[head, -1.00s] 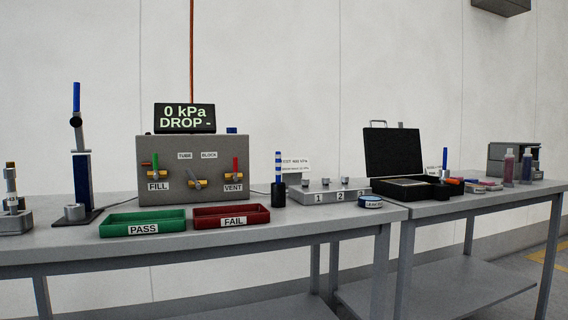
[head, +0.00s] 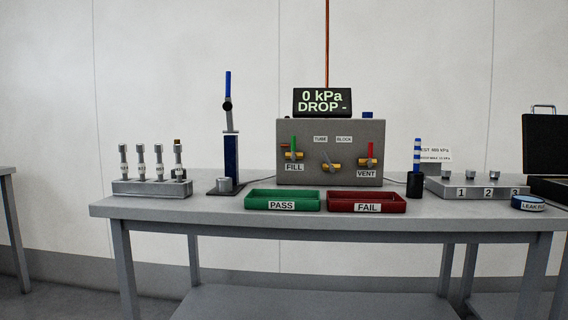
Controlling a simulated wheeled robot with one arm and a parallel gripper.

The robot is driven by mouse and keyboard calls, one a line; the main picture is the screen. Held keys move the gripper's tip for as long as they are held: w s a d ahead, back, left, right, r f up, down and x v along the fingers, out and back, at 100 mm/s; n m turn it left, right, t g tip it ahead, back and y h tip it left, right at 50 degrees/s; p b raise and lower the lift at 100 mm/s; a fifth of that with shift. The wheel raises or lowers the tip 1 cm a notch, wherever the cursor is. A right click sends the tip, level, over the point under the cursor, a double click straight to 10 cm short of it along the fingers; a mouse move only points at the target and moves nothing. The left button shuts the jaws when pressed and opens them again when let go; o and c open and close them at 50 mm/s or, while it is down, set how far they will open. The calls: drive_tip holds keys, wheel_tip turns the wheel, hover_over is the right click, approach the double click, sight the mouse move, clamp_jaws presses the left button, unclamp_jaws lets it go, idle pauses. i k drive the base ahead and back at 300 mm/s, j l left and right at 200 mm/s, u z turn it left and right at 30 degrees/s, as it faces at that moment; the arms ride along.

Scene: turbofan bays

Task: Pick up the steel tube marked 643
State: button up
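Several small steel tubes stand upright in a grey rack (head: 152,188) at the left end of the bench. The leftmost tube (head: 124,160), the second tube (head: 141,162), the third tube (head: 159,162) and the rightmost tube (head: 178,160) each carry a pale label band. The rightmost one has a brownish top behind or on it. The markings are too small to read, so I cannot tell which tube is 643. My gripper is not in view.
Right of the rack stand a blue press (head: 231,160), a green PASS tray (head: 282,205), a red FAIL tray (head: 367,207) and a grey test box (head: 331,150) with valves. A numbered block (head: 480,190) is farther right. The bench front edge (head: 330,226) is clear.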

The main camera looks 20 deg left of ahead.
sight(178, 148)
drive_tip(key=u, duration=1.5)
